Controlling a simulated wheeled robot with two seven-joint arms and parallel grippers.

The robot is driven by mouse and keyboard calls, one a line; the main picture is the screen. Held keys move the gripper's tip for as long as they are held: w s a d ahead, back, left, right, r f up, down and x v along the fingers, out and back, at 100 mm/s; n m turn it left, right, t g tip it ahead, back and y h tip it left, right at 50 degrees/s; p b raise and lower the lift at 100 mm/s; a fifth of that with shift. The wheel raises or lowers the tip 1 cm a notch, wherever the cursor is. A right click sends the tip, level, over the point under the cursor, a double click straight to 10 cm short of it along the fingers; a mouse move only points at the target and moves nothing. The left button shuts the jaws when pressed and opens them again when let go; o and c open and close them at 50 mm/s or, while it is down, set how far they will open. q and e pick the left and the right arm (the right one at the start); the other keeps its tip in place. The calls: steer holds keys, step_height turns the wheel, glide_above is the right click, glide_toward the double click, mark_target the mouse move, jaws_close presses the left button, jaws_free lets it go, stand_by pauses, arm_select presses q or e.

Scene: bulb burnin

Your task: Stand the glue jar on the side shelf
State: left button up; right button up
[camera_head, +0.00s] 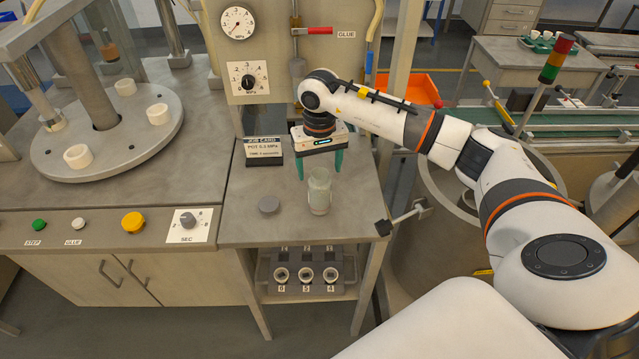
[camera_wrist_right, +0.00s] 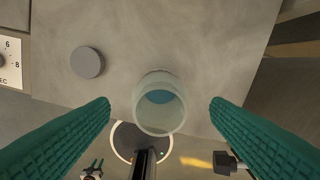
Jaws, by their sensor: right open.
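The glue jar (camera_head: 319,190) is a pale, translucent open jar standing upright on the small grey side shelf (camera_head: 240,222). In the right wrist view the jar (camera_wrist_right: 158,103) shows its open mouth with something blue inside. My right gripper (camera_head: 320,170) is open above and just behind the jar, its green fingers pointing down. In the right wrist view the two fingers (camera_wrist_right: 160,110) are spread wide on either side of the jar, with visible gaps and no contact. My left gripper is not in view.
A round grey lid-like disc (camera_head: 268,205) lies left of the jar. A glue dispenser (camera_head: 297,65) hangs at the back. Below is a rack (camera_head: 306,272) with numbered sockets. The shelf's front left is clear.

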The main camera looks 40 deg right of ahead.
step_height(320, 180, up, 6)
steer(key=shift+f+b, duration=0.15)
steer(key=shift+b, duration=0.4)
